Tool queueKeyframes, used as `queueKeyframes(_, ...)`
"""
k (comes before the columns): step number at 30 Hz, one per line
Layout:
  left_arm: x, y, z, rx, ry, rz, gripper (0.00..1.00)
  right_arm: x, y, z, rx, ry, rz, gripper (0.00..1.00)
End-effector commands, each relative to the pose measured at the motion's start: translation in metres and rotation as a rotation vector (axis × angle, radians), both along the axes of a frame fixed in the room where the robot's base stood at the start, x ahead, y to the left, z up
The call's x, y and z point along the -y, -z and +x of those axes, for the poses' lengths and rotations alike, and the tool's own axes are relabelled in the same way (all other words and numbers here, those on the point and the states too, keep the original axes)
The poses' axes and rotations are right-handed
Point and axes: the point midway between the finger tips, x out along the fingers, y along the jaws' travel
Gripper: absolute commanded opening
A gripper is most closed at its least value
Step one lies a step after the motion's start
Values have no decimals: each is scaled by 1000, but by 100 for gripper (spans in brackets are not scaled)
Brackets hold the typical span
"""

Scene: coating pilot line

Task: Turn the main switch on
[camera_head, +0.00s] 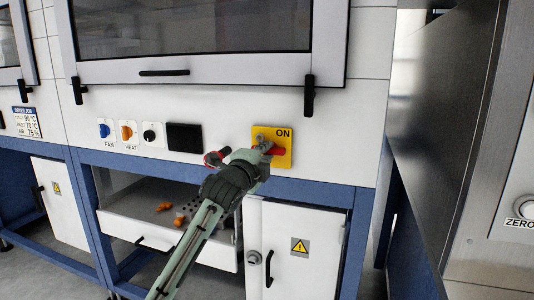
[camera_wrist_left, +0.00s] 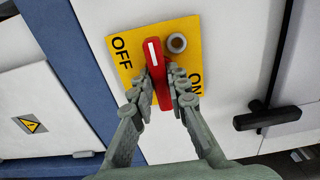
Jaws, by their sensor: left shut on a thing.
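The main switch is a red handle (camera_head: 278,151) on a yellow plate (camera_head: 285,160) set in the white panel. The plate reads ON at its upper right in the head view; OFF is hidden there by my gripper. My left gripper (camera_head: 263,151) is shut on the handle. In the left wrist view, the red handle (camera_wrist_left: 154,60) stands between the fingers of my left gripper (camera_wrist_left: 161,88). Its white-marked end lies between the OFF lettering and a grey round stud (camera_wrist_left: 177,43). The ON lettering is beside the right finger, partly covered. My right gripper is not in view.
Left of the switch are a black display (camera_head: 184,137) and small knobs marked FAN and HEAT. Below is an open drawer (camera_head: 165,230) with orange pieces, and a white cabinet door (camera_head: 318,235). A steel cabinet (camera_head: 490,200) stands at the right. A windowed hood is above.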

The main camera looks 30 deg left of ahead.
Motion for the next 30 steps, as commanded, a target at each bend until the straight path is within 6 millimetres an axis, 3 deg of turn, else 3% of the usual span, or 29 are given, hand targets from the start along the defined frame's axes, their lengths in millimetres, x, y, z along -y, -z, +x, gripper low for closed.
queueKeyframes(15, 0, 0, 0, -6, 0, 26, 0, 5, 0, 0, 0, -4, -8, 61)
queueKeyframes(27, -1, 0, 0, -160, 0, 664, 0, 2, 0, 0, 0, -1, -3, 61)
queueKeyframes(30, 0, 0, 0, -181, 0, 751, 0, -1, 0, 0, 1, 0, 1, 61)
